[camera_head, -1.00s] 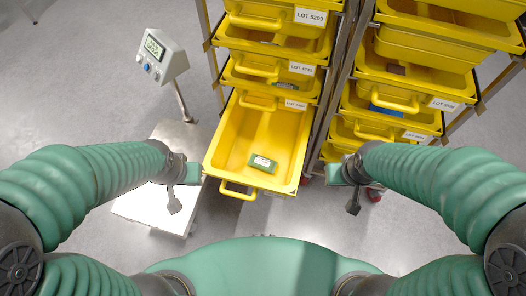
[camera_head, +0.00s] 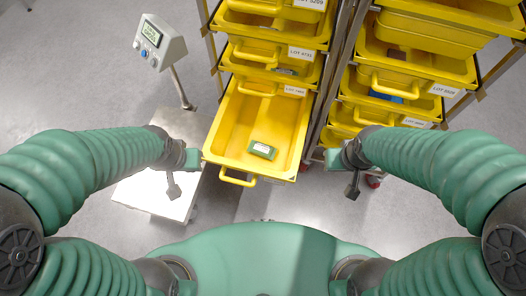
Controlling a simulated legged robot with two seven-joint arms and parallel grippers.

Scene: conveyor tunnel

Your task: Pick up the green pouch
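The green pouch (camera_head: 263,150) is small, with a white label on top. It lies on the floor of a pulled-out yellow drawer (camera_head: 222,127), towards its front end. My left gripper (camera_head: 174,190) hangs just left of the drawer, above the steel platform, apart from the pouch. My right gripper (camera_head: 352,190) hangs to the right of the drawer, also apart from the pouch. Both look empty. Their fingers are small and seen from above, so I cannot tell whether they are open or shut.
A rack of stacked yellow bins (camera_head: 292,36) stands behind the drawer, with a second rack (camera_head: 420,75) to its right. A scale with a display (camera_head: 158,42) stands at left above a steel platform (camera_head: 150,192).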

